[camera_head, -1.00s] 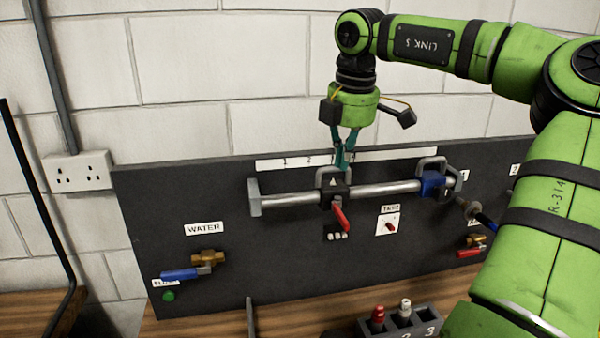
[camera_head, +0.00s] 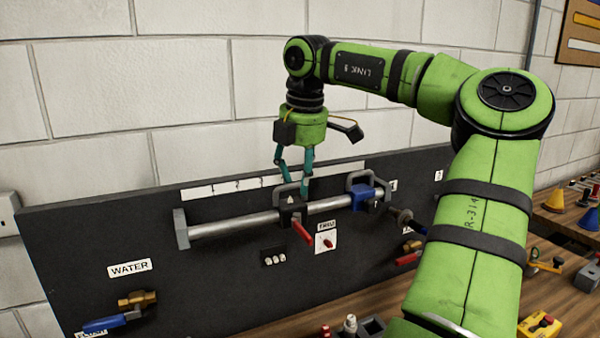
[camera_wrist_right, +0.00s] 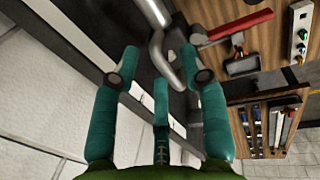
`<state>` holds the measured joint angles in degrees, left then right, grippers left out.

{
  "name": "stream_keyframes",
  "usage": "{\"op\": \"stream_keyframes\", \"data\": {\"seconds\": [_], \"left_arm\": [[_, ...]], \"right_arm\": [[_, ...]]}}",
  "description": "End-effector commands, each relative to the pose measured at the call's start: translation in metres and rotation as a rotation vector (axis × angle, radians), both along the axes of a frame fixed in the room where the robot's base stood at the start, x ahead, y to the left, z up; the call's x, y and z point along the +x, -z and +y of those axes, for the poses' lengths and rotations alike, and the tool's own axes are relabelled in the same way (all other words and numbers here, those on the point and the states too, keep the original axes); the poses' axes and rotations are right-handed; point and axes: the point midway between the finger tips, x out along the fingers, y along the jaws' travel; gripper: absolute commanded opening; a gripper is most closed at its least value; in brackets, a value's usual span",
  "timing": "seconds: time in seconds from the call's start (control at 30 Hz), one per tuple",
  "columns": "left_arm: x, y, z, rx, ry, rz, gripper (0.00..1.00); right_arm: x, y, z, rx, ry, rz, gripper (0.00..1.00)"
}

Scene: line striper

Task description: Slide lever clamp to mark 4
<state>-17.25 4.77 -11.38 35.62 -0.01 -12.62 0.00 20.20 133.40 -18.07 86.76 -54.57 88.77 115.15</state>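The lever clamp (camera_head: 288,217) is a dark block with a pale arrow, a grey loop handle and a red lever (camera_head: 302,231). It sits on the grey rail (camera_head: 235,227), below the numbered white strip (camera_head: 200,191). Marks 1 and 2 are readable; the gripper and handle cover the strip above the clamp. My right gripper (camera_head: 292,178) has its teal fingers at the loop handle. The right wrist view shows the fingers (camera_wrist_right: 160,75) spread around the grey handle (camera_wrist_right: 168,65); whether they grip it is unclear. My left gripper is out of view.
A blue clamp (camera_head: 366,198) with a grey handle sits on the rail to the right, a short gap from the lever clamp. A water valve (camera_head: 137,299) is at lower left. A red switch (camera_head: 326,242) is below the rail. The rail's left part is clear.

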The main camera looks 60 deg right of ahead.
Motion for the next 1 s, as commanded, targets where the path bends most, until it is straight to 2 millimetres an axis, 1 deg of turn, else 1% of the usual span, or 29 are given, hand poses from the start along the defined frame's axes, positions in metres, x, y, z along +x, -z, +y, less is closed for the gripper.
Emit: {"op": "stream_keyframes", "data": {"seconds": [0.2, 0.33, 0.47, 0.6, 0.73, 0.9, 1.0], "left_arm": [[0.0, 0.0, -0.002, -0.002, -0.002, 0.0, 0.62], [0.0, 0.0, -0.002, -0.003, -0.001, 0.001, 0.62], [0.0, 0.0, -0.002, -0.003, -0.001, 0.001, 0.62], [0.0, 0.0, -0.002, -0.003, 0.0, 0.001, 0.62], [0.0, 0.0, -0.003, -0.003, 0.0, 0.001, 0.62], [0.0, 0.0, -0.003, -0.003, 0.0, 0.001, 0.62], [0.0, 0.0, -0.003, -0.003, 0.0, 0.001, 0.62]], "right_arm": [[0.0, -0.001, 0.0, -0.001, 0.001, 0.0, 0.43], [-0.001, -0.01, 0.0, -0.004, 0.003, -0.001, 0.43], [-0.004, -0.033, 0.003, -0.005, 0.004, -0.001, 0.43], [-0.007, -0.064, 0.006, -0.004, 0.004, 0.001, 0.43], [-0.01, -0.089, 0.009, -0.002, 0.004, 0.003, 0.43], [-0.013, -0.109, 0.011, 0.0, 0.002, 0.004, 0.43], [-0.014, -0.114, 0.012, 0.002, 0.0, 0.005, 0.43]]}}
